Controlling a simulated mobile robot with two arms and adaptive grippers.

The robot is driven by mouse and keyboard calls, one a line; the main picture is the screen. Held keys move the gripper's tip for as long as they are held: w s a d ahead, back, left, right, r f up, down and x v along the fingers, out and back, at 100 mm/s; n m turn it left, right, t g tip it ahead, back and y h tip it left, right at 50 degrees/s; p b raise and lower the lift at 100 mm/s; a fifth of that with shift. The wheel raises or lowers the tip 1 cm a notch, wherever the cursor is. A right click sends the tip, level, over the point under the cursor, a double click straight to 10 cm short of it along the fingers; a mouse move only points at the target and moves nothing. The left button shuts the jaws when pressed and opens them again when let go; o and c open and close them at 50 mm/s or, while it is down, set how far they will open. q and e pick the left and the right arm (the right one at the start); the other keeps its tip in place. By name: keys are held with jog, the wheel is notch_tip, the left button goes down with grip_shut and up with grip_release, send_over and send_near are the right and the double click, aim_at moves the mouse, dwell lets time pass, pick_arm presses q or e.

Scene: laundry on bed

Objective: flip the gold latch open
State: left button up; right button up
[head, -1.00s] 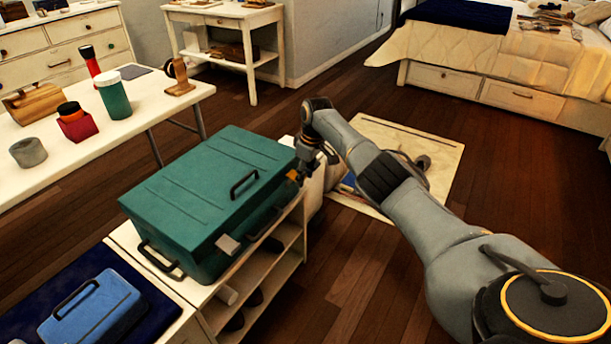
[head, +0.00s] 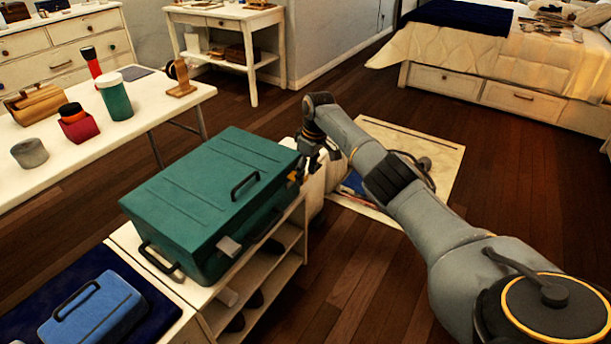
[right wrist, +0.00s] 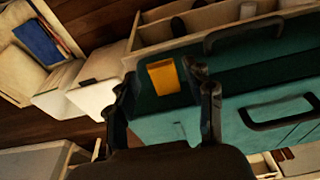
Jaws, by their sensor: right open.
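The teal case (head: 215,195) lies closed on a white shelf unit. Its gold latch (right wrist: 164,77) shows in the right wrist view as an orange-yellow plate on the teal front. In the head view the gold latch (head: 293,177) is a small patch at the far end of the front, partly hidden by my right gripper (head: 309,164). In the right wrist view my open right gripper (right wrist: 165,86) has one finger on each side of the latch in the picture. I cannot tell whether they touch it. My left gripper is not in view.
A silver latch (head: 229,246) and dark handle (head: 264,226) are on the same case front. A blue case (head: 92,307) lies at the lower left. A white table (head: 150,107) with several containers stands behind. Open floor lies right of the shelf unit (head: 290,262).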

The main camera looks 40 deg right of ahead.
notch_tip(320, 180, up, 10)
jog(key=s, duration=0.1)
jog(key=shift+s+d, duration=0.25)
jog(key=shift+d, duration=0.05)
jog(key=shift+f, duration=0.2)
